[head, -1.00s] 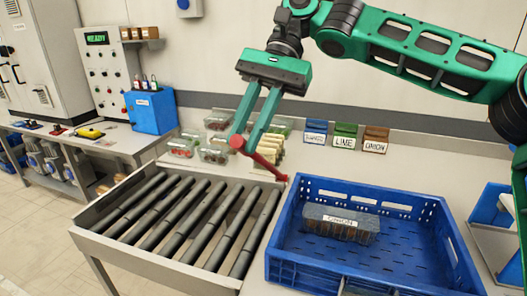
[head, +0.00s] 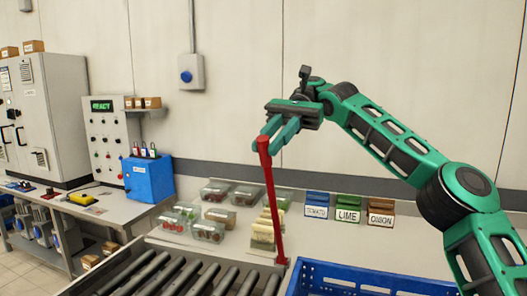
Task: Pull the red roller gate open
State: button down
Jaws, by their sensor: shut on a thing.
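The red roller gate (head: 273,208) is a long red bar. It stands nearly upright at the end of the roller conveyor (head: 185,277), its foot between the conveyor and the blue crate. My gripper (head: 268,143) is shut on the top end of the red bar, high above the table. The fingertips meet at the bar's knob. The conveyor's lower part is cut off by the picture's edge.
The blue crate (head: 345,275) stands right of the gate, mostly out of view. Clear food packs (head: 208,231) lie behind the conveyor. Tomato, lime and onion boxes (head: 348,208) stand at the back. A blue box (head: 148,180) and control panel (head: 102,135) are at left.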

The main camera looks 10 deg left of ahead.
jog(key=shift+s+r, duration=0.15)
jog(key=shift+r, duration=0.1)
